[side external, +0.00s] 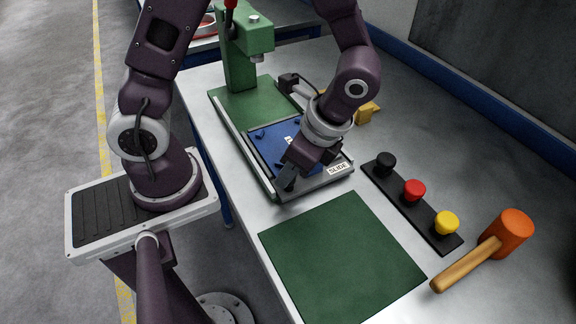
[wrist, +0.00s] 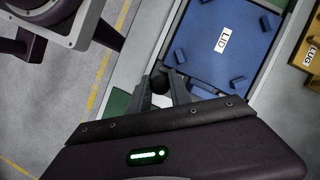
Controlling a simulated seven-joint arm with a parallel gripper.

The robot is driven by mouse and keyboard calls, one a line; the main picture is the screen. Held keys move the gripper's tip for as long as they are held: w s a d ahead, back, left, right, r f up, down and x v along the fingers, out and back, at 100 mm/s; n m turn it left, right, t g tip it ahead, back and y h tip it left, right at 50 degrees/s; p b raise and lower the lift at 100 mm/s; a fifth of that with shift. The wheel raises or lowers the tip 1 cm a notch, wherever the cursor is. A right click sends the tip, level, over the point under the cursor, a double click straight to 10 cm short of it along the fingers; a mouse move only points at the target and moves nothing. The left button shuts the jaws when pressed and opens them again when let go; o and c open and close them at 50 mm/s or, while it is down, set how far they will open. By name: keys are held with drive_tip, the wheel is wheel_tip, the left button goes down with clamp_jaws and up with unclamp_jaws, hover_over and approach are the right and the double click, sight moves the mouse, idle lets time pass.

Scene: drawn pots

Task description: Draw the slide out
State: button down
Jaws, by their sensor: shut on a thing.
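The slide (side external: 318,181) is a dark grey plate with a "SLIDE" label, lying between pale rails in front of the green press (side external: 240,60). A blue plate (side external: 262,150) with raised blocks lies on it; in the wrist view the blue plate (wrist: 195,40) carries a "LID" label. My gripper (side external: 288,182) is low over the slide's front edge, left of the label. In the wrist view my gripper (wrist: 161,85) is shut on a round black knob (wrist: 160,82), one finger on each side. The knob is mostly hidden by the fingers in the side view.
A green mat (side external: 340,258) lies empty in front of the slide. To the right are a black strip (side external: 426,212) with black, red and yellow buttons and an orange mallet (side external: 505,233). A yellow block (side external: 367,111) stands behind my wrist, labelled "LUG" in the wrist view.

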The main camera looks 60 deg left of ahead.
drive_tip(key=shift+d, duration=0.3)
drive_tip(key=c, duration=1.5)
unclamp_jaws()
drive_tip(key=o, duration=0.3)
drive_tip(key=v, duration=0.7)
drive_tip(key=shift+a+r, duration=0.1)
drive_tip(key=s+a+r+n+t+h, duration=0.1)
drive_tip(key=s+r+n+t, duration=0.1)
drive_tip(key=r+n, duration=0.1)
drive_tip(key=s+a+r+n+t+h, duration=0.1)
drive_tip(key=s+a+r+n+t, duration=0.1)
drive_tip(key=s+r+n+t, duration=0.1)
drive_tip(key=s+a+r+n+t+h, duration=0.1)
drive_tip(key=s+a+r+n+t, duration=0.1)
drive_tip(key=s+r+n+t, duration=0.1)
wheel_tip(320, 180, up, 2)
drive_tip(key=shift+a+r+n+h, duration=0.15)
drive_tip(key=shift+n+h, duration=0.25)
drive_tip(key=shift+n, duration=0.5)
